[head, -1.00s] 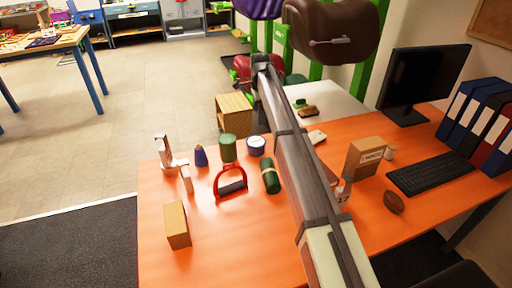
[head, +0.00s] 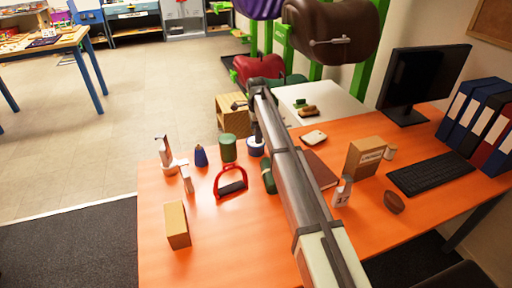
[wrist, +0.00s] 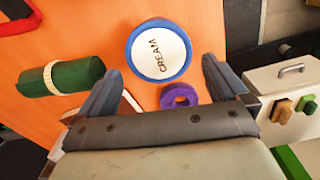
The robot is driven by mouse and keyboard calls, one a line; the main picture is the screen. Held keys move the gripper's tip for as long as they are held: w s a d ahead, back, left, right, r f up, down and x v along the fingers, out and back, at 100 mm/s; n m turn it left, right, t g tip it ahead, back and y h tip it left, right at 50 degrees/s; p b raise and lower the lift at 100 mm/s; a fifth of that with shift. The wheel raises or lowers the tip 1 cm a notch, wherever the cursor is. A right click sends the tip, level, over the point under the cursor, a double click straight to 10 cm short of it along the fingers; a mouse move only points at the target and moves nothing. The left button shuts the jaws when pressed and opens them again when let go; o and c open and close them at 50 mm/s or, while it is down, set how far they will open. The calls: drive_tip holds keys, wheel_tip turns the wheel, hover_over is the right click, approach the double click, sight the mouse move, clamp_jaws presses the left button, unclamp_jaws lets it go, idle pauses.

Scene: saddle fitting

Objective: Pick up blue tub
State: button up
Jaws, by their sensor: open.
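The blue tub (head: 256,148) is a small round tub on the orange desk, near its back edge. In the wrist view the tub (wrist: 160,51) shows from above as a blue rim around a white top reading "CREAM". My gripper (head: 256,138) is at the tub in the head view and hides part of it. In the wrist view my gripper (wrist: 160,70) has its two fingers spread wide, with the tub centred ahead of them. Nothing is held. I cannot tell the exact height of the fingertips above the tub.
A green canister (head: 228,148) stands just left of the tub. A green roll with a pale band (wrist: 62,77) lies beside it. A purple ring (wrist: 180,96) lies close by the tub. A red stirrup (head: 230,183) is nearer. A wooden crate (head: 231,108) stands behind the desk.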

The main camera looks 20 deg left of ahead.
sight(256, 146)
drive_tip(key=shift+f, duration=2.3)
drive_tip(key=c, duration=0.8)
drive_tip(key=shift+r, duration=0.15)
drive_tip(key=shift+c, duration=0.2)
